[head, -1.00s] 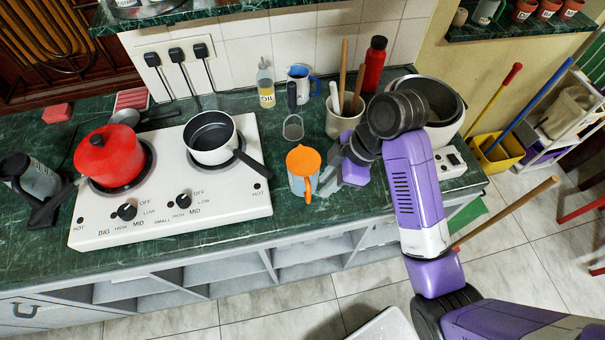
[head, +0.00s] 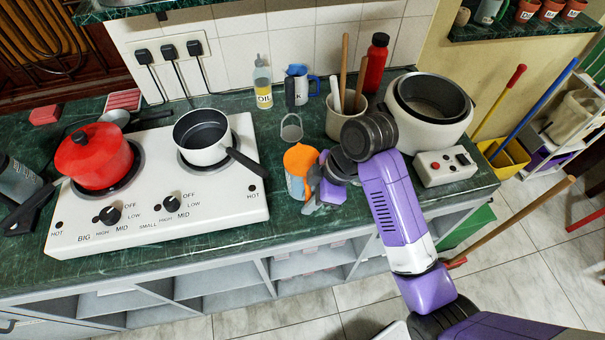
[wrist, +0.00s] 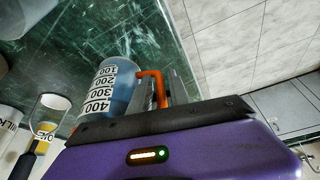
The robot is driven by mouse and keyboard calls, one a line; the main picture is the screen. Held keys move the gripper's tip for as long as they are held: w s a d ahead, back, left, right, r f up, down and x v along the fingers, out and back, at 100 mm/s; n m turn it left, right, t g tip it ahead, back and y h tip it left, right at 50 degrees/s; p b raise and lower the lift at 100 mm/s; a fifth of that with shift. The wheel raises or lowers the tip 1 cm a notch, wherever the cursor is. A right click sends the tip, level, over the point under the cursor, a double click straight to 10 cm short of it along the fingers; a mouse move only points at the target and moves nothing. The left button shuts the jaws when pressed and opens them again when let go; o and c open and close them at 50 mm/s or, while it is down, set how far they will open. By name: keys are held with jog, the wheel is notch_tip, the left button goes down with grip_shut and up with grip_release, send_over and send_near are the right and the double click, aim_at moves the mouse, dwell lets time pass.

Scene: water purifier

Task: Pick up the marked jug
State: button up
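The marked jug (head: 296,183) stands on the green counter in front of the oil bottle, with an orange lid and orange handle. In the wrist view the jug (wrist: 116,82) is bluish, with marks from 100 to 400, and its handle (wrist: 160,88) points towards my gripper. My gripper (wrist: 162,92) is at the handle, with grey fingers on either side of it and apparently some gap. In the head view my gripper (head: 314,195) reaches the jug from the right, low over the counter.
A white hob (head: 155,205) with a red pot (head: 95,157) and a white saucepan (head: 203,137) stands to the left. A cooker (head: 425,130) stands right. The counter's front edge is close.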

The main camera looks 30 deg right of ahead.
jog(key=shift+w+a+f, duration=0.15)
jog(key=shift+f, duration=0.45)
grip_shut()
dwell(1.0)
